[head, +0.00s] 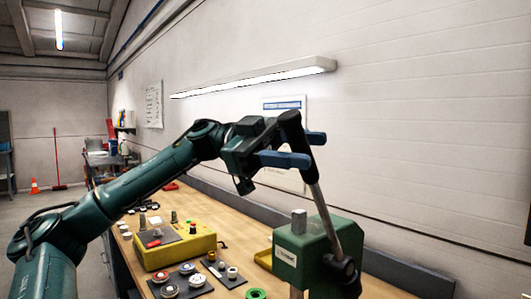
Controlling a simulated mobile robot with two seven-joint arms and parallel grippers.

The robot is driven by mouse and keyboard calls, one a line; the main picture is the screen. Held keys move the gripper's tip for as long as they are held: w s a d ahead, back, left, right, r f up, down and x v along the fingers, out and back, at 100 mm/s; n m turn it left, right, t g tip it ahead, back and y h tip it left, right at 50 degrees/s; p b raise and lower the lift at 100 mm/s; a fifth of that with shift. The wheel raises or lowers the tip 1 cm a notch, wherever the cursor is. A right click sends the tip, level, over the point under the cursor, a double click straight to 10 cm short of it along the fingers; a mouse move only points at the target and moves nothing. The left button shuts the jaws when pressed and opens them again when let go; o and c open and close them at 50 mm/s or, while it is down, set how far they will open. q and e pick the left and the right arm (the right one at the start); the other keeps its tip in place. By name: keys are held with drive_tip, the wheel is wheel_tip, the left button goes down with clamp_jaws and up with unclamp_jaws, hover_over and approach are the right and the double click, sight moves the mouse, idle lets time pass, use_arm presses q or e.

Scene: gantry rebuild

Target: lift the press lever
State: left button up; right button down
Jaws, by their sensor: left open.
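A green press (303,255) stands on the bench at the lower right. Its lever (325,213) rises steeply from a dark hub at the press's right side and leans to the left, with a black grip (296,134) at its top. My left gripper (311,149) has two blue fingers and is open at the lever's grip. The grip appears to pass between the fingers, one on each side. I cannot tell whether either finger touches it. My right gripper is not in view.
The wooden bench (190,205) runs along the wall. A yellow box (175,244) stands left of the press, with dark mats and several small parts around it. A green ring (256,294) lies near the front edge. A lamp (255,77) hangs on the wall above.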

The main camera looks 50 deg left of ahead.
use_arm(q)
drive_tip(key=b+v, duration=0.1)
drive_tip(key=v, duration=0.9)
drive_tip(key=shift+a+b, duration=0.3)
drive_tip(key=shift+b, duration=0.1)
drive_tip(key=shift+s, duration=0.1)
